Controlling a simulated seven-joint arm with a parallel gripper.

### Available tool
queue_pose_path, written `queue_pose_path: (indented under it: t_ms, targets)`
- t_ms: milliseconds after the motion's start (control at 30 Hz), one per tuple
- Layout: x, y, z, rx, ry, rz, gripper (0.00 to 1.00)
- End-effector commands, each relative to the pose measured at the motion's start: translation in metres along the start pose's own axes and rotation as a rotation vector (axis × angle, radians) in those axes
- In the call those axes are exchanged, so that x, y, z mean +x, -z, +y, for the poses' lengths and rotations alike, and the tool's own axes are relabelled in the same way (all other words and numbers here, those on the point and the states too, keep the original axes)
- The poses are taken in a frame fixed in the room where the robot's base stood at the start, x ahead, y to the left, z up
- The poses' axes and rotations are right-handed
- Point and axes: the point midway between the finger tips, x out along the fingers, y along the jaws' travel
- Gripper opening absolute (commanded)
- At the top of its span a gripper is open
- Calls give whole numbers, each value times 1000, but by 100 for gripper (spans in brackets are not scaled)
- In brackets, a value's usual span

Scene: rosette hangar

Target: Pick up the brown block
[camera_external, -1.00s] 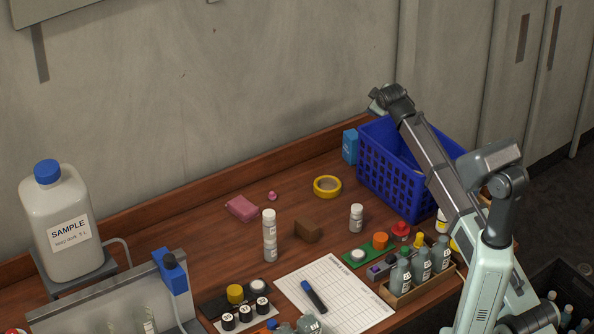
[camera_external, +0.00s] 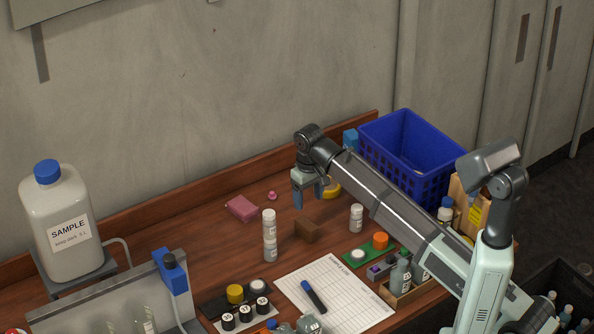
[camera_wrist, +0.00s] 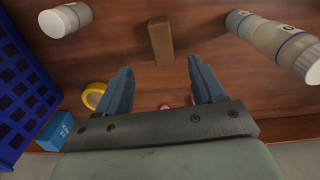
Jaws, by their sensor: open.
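The brown block (camera_external: 307,230) lies on the wooden table, between a white vial stack and a small white bottle. In the wrist view the brown block (camera_wrist: 161,41) is at the top middle, ahead of the fingers and apart from them. My gripper (camera_external: 311,196) is above the table, just behind the block in the external view, pointing down. Its blue fingers (camera_wrist: 158,78) are spread open with nothing between them.
The vial stack (camera_external: 270,236) stands left of the block, the small white bottle (camera_external: 356,218) right of it. A pink block (camera_external: 242,208), a yellow tape roll (camera_external: 332,189) and a blue basket (camera_external: 423,140) are farther back. A paper sheet (camera_external: 335,293) lies in front.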

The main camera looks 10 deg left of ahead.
Motion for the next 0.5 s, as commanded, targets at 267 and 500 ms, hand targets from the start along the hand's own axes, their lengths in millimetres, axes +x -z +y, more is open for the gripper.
queue_pose_path:
  t_ms: [267,500]
  targets:
    - [48,-1,1,0,0,0,68]
    - [69,0,1,0,0,2,68]
